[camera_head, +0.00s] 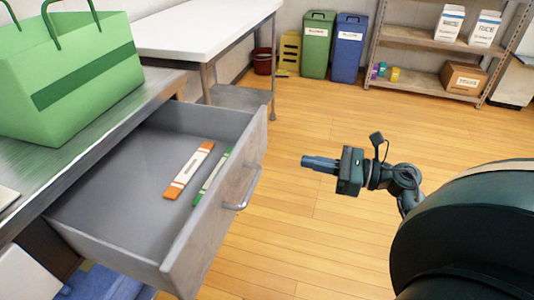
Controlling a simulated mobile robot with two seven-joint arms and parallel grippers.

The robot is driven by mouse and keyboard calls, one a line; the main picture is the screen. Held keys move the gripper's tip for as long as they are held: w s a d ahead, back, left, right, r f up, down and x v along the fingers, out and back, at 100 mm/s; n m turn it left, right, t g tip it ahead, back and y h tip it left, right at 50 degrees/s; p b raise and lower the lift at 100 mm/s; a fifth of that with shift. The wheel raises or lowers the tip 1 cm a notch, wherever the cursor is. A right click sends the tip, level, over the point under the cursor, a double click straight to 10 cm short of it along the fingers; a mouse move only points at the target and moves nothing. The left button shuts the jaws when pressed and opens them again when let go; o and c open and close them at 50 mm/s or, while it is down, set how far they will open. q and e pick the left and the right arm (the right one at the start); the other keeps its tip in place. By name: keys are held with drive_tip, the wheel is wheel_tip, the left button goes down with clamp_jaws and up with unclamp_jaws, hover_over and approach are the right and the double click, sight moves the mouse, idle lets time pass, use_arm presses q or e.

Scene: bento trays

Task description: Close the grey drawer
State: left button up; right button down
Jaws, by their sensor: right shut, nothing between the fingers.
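The grey drawer (221,205) is pulled out from under the steel counter on the left. Its front panel faces right and carries a metal bar handle (243,190). Inside lie an orange and white flat packet (189,170) and a green and white one (213,176) beside it. My right gripper (306,161) is shut and empty. It is to the right of the drawer front, pointing left toward the handle, with a clear gap between them. My left gripper is not in view.
A green bag (70,85) stands on the steel counter (130,112) above the drawer. A white table (200,25) is behind. Green (317,50) and blue (347,52) bins and a shelf (425,45) stand along the back wall. The wooden floor right of the drawer is clear.

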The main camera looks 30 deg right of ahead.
sight(256, 151)
drive_tip(key=x, duration=1)
drive_tip(key=shift+w+a, duration=0.1)
drive_tip(key=shift+a, duration=0.05)
drive_tip(key=shift+w+a, duration=0.15)
drive_tip(key=shift+w, duration=0.05)
drive_tip(key=b+x, duration=0.4)
drive_tip(key=x, duration=1.8)
drive_tip(key=shift+w+a+f, duration=0.1)
drive_tip(key=shift+w+a, duration=0.05)
drive_tip(key=shift+a, duration=0.05)
drive_tip(key=shift+w+a+b, duration=0.3)
drive_tip(key=shift+w+a, duration=0.05)
drive_tip(key=shift+w, duration=0.05)
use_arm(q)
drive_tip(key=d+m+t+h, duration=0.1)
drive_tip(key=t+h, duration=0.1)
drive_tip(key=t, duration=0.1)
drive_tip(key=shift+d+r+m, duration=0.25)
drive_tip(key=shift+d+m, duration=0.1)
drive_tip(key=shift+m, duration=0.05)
use_arm(e)
drive_tip(key=shift+r, duration=0.25)
drive_tip(key=shift+w+a+r, duration=0.1)
